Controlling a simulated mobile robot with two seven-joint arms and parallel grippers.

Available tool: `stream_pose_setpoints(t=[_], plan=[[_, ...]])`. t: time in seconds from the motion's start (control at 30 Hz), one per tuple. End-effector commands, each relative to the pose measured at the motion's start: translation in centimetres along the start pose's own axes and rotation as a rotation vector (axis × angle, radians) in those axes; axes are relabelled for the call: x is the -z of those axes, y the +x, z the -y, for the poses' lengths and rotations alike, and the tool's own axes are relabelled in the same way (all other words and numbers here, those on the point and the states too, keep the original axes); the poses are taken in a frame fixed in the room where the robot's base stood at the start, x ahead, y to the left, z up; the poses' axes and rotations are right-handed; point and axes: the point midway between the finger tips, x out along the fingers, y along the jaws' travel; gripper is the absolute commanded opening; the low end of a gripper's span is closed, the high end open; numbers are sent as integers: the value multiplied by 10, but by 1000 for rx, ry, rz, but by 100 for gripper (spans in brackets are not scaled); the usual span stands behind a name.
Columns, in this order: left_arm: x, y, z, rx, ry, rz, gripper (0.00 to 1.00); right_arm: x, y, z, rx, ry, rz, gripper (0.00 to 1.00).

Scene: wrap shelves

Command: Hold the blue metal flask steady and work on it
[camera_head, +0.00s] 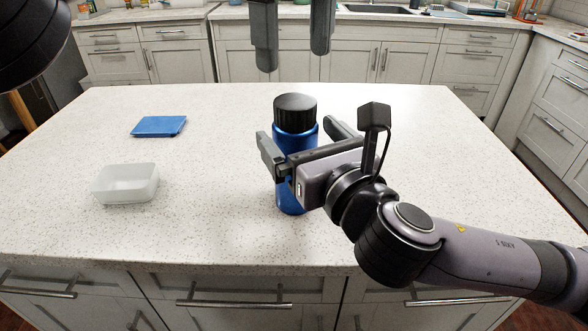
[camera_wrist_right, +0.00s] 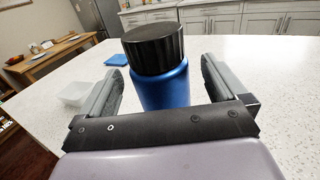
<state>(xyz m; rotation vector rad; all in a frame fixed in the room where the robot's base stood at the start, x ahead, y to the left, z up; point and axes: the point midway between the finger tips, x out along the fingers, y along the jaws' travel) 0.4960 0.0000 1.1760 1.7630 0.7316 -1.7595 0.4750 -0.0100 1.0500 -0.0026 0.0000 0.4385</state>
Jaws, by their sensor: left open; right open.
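The blue metal flask (camera_head: 290,196) stands upright on the white speckled counter, with a black lid (camera_head: 295,110) on top. In the right wrist view the flask body (camera_wrist_right: 166,90) and lid (camera_wrist_right: 153,48) show between the fingers. My right gripper (camera_head: 300,133) is open around the flask's upper body, one finger on each side, with visible gaps in the right wrist view. It partly hides the flask in the head view. My left gripper (camera_head: 292,60) is open and empty, fingers pointing down, above and apart from the lid.
A translucent white box (camera_head: 126,186) stands on the counter at left, and a flat blue item (camera_head: 159,126) lies behind it. The counter (camera_head: 430,140) is clear to the right beyond my right arm. Cabinets (camera_head: 340,55) line the back.

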Motion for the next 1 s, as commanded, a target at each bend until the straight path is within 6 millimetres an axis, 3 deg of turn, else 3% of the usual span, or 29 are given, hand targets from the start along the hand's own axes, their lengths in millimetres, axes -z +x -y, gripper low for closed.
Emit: stream_pose_setpoints(t=[0.3, 0.67, 0.9, 0.97, 1.0], plan=[[0, 0, 0, -1, -1, 3, 84, -1, 31, 0, 0, 2, 2, 98], [0, 0, 0, -2, -1, 3, 84, 0, 36, 0, -1, 3, 1, 98], [0, 0, 0, -2, -1, 3, 84, 0, 35, 0, -1, 3, 1, 23], [0, 0, 0, -2, -1, 3, 84, 0, 35, 0, -1, 3, 1, 4], [0, 0, 0, -2, -1, 3, 84, 0, 35, 0, -1, 3, 1, 0]])
